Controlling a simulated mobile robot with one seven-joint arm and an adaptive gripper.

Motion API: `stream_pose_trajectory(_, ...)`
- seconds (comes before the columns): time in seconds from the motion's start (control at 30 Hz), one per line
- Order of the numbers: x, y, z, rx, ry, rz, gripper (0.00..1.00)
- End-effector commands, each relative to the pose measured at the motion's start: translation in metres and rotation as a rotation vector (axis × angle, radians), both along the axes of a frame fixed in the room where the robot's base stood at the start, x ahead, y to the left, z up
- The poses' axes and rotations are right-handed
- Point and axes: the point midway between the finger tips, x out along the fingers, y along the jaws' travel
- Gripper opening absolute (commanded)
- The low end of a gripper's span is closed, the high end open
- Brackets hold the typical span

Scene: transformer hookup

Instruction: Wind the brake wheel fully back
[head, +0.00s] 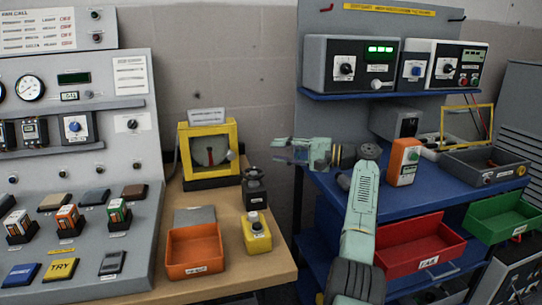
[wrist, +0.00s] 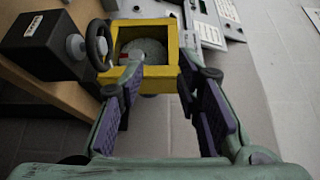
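The brake wheel, a small black handwheel (head: 254,174), sits on top of a dark block (head: 256,197) on the wooden bench. In the wrist view the wheel (wrist: 98,44) shows at the upper left, beside its dark block (wrist: 42,40), outside my fingers. Behind it stands a yellow-framed box (head: 185,174) with a grey disc (head: 209,151) inside; this box also shows in the wrist view (wrist: 145,77), beyond the fingertips. My gripper (head: 285,150) is open and empty, to the right of the wheel and apart from it. Its purple-padded fingers (wrist: 160,75) are spread.
A yellow button box (head: 257,238) and an orange tray (head: 195,252) stand in front of the wheel. A gap separates bench and shelf.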

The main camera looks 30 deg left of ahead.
Motion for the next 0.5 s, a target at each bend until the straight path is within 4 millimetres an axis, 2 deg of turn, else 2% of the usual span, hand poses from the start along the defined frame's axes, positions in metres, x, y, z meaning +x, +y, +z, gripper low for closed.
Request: stream_pose_trajectory(0.5, 0.013, -0.029, -0.009, -0.011, 0.009, 0.007, 0.3)
